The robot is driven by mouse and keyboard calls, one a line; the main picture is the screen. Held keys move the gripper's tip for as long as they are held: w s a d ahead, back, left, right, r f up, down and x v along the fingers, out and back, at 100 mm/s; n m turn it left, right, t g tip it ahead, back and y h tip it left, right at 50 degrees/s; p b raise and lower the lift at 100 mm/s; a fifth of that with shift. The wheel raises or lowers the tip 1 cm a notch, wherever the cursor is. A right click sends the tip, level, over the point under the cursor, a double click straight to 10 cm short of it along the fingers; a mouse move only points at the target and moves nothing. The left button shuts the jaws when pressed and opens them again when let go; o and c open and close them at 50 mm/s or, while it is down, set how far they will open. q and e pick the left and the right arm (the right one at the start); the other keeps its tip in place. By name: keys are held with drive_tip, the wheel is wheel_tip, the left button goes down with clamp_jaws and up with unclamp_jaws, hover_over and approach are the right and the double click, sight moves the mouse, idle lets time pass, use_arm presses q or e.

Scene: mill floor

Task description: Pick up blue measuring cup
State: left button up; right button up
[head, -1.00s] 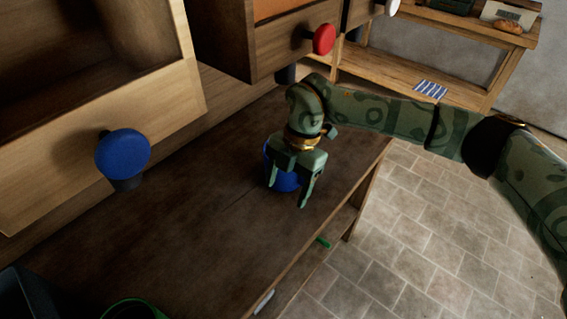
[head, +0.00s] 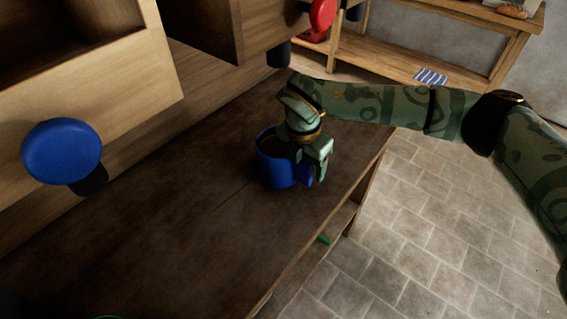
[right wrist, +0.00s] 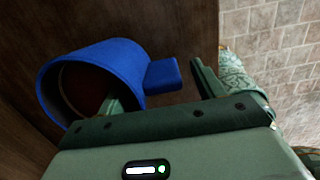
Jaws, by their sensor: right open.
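The blue measuring cup (head: 277,172) stands on the dark wooden counter, with its opening up and its handle toward the right. In the right wrist view the cup (right wrist: 125,68) shows its brownish inside and its short blue handle. My right gripper (head: 312,172) is at the cup's right side. It is open, with one finger seen inside or against the cup's near rim and the other finger beyond the handle (right wrist: 163,73), so the handle lies between them. Whether either finger touches the cup I cannot tell. My left gripper is not in view.
The counter (head: 190,230) is largely clear to the left of the cup; its front edge drops to a tiled floor (head: 420,240). A wooden shelf table (head: 400,60) stands beyond.

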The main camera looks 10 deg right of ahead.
wheel_tip(320, 180, down, 2)
drive_tip(key=shift+f, duration=0.25)
drive_tip(key=shift+d+r, duration=0.1)
drive_tip(key=shift+r, duration=0.05)
clamp_jaws()
drive_tip(key=shift+r, duration=0.1)
